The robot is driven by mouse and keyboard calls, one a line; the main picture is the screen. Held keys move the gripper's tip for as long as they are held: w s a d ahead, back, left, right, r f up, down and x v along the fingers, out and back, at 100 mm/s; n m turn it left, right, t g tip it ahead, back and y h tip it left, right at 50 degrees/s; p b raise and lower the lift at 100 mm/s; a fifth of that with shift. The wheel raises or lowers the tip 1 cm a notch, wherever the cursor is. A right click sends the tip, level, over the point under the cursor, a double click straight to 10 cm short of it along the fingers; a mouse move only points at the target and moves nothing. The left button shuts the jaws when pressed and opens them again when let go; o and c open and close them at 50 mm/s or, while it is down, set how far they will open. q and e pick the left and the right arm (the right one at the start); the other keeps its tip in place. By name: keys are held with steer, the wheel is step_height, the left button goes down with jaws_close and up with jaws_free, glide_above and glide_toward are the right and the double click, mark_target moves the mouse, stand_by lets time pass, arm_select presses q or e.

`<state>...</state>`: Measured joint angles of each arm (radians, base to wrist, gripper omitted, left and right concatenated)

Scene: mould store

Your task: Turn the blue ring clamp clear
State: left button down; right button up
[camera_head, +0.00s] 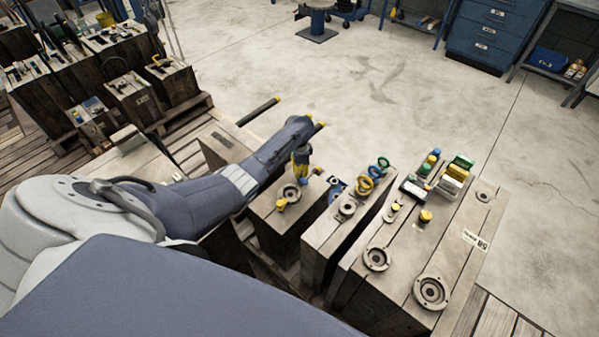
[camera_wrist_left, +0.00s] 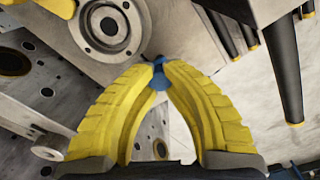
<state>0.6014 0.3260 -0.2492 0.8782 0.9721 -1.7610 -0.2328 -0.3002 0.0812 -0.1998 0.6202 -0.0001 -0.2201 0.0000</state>
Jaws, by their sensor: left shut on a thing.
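My left gripper (camera_head: 301,170) reaches in from the left over a wooden-looking block in the head view, with its yellow fingers pointing down. In the left wrist view the fingers (camera_wrist_left: 160,75) are shut on a small blue piece, which I take for the blue ring clamp (camera_wrist_left: 158,82). Most of it is hidden between the fingertips, so I cannot tell how far it is turned. A round grey flange (camera_wrist_left: 107,27) lies just beyond the fingertips; it also shows in the head view (camera_head: 290,191). My right gripper is not in view.
A yellow tab (camera_head: 281,204) sits by the flange. To the right, green (camera_head: 383,162), yellow (camera_head: 375,171) and blue (camera_head: 364,184) rings stand on the neighbouring block. Dark rods with yellow ends (camera_head: 260,111) jut out behind. Narrow gaps part the blocks.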

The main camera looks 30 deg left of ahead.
arm_select(q)
steer(key=shift+w+d+n, duration=0.1)
steer(key=shift+n, duration=1.8)
steer(key=c, duration=1.2)
jaws_free()
steer(key=shift+r, duration=0.1)
steer(key=r, duration=1.2)
steer(key=shift+a, duration=0.2)
steer(key=shift+f, duration=0.1)
